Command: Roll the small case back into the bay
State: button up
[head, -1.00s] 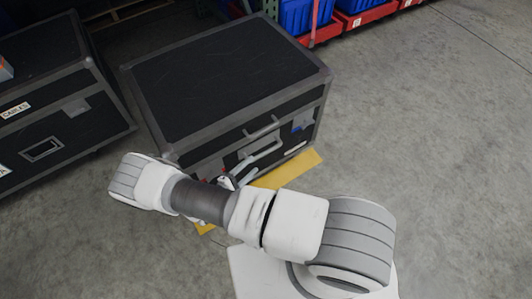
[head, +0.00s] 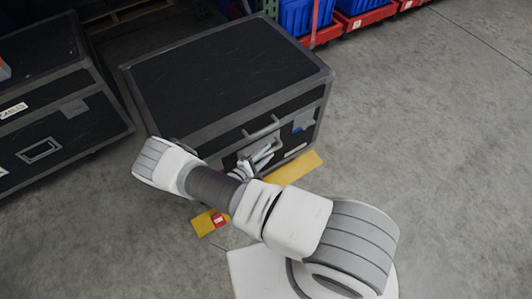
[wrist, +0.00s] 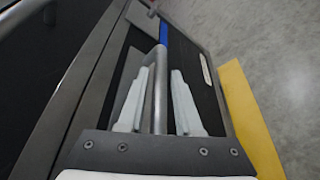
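The small case (head: 225,80) is a black box with grey metal edges, standing on the floor left of the picture's middle in the head view. A metal bar handle (head: 262,129) is on its front face. My gripper (head: 266,154) is at this front face, partly hidden by my arm. In the wrist view, a handle bar (wrist: 160,92) runs between the two pale fingers of my gripper (wrist: 166,68). The fingers are apart, with a clear gap on the right of the bar; the left finger is very close to it. Whether it touches, I cannot tell.
A larger black case labelled CABLES (head: 40,115) stands close on the left. Yellow floor tape (head: 301,169) runs along the small case's front, with a small red and white item (head: 218,220) on it. Blue bins (head: 356,5) sit behind. The floor at right is clear.

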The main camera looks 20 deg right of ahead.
grip_shut()
dwell(1.1)
